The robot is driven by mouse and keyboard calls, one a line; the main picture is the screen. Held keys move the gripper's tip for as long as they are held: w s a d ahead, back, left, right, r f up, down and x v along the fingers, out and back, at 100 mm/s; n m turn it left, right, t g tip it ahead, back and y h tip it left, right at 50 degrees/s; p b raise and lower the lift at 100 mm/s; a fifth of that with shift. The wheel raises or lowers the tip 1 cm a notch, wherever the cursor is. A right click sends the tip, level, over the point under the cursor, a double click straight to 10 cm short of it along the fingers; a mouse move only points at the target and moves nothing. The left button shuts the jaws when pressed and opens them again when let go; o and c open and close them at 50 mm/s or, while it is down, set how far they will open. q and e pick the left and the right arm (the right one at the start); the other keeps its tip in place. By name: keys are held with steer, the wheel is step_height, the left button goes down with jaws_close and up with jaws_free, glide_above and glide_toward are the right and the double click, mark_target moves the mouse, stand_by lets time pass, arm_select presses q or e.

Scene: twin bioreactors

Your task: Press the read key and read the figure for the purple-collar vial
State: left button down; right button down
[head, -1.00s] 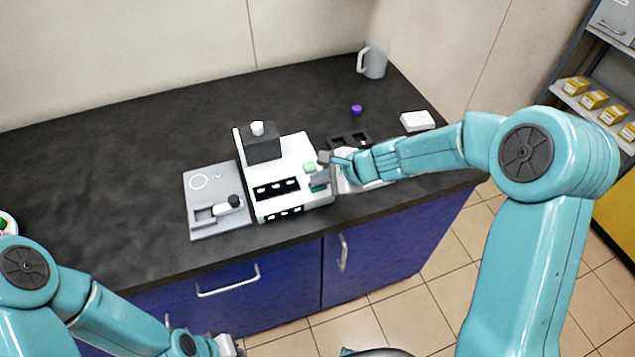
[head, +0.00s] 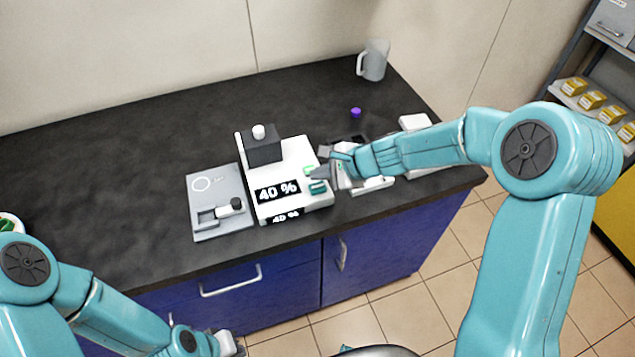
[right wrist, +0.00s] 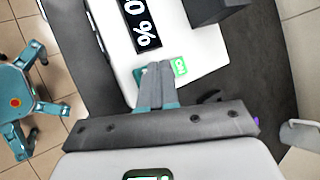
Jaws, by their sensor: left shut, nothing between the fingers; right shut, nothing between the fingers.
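The white reader (head: 292,152) stands on the dark counter. Its front display (head: 277,192) reads 40 %, and a lower display (head: 286,216) shows the same figure. A white-topped vial (head: 258,131) stands in the reader's dark block (head: 263,151); its collar colour cannot be made out. A small purple piece (head: 356,113) lies on the counter behind. My right gripper (head: 318,171) is shut and empty over the reader's right edge, beside the green key (head: 309,170) and teal key (head: 318,187). The right wrist view shows its fingertips (right wrist: 158,68) next to the green key. My left gripper (head: 229,345) is shut, low in front of the counter.
A grey plate device (head: 218,203) with a black knob sits left of the reader. A dark rack (head: 350,138) is partly hidden behind my right arm. A white box (head: 414,122) and a grey mug (head: 373,61) stand at the right.

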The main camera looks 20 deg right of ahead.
mark_target(321, 189)
steer(key=shift+r+p, duration=1.4)
steer(key=shift+r, duration=0.55)
steer(key=shift+f, duration=0.1)
